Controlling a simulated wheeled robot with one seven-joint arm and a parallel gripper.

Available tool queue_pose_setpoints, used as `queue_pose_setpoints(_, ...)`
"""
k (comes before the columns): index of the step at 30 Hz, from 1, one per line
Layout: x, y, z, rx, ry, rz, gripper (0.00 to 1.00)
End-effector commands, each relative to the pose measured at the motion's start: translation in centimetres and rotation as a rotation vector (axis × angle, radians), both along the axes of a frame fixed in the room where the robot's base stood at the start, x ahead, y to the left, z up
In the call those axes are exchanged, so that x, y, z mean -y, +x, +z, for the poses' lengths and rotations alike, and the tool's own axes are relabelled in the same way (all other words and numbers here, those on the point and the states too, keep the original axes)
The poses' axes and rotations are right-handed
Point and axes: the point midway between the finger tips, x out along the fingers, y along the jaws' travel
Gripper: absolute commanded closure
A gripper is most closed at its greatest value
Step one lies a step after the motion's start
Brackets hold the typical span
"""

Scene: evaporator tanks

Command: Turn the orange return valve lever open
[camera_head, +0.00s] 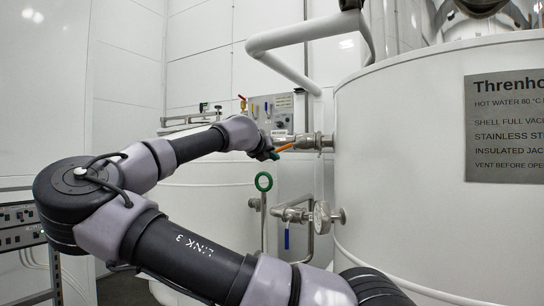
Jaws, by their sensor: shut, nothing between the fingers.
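The orange lever (284,148) is a small bar just left of a steel valve fitting (312,142) on the left side of the big white tank (400,170). It slants slightly down to the left from the fitting. My gripper (273,154) is dark and small in this view, shut and empty, at the lever's left end. I cannot tell whether it touches the lever. My wrist hides whatever lies directly behind it.
A control panel (282,110) is behind the valve. A thick white pipe (285,66) runs above. An equipment rack (22,227) stands at left.

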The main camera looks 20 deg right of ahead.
Motion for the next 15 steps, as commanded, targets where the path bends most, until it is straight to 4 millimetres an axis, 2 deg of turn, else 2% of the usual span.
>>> queue_pose_setpoints(15,7.1,6.3,-2.6,-0.005,-0.001,0.0,1.0)
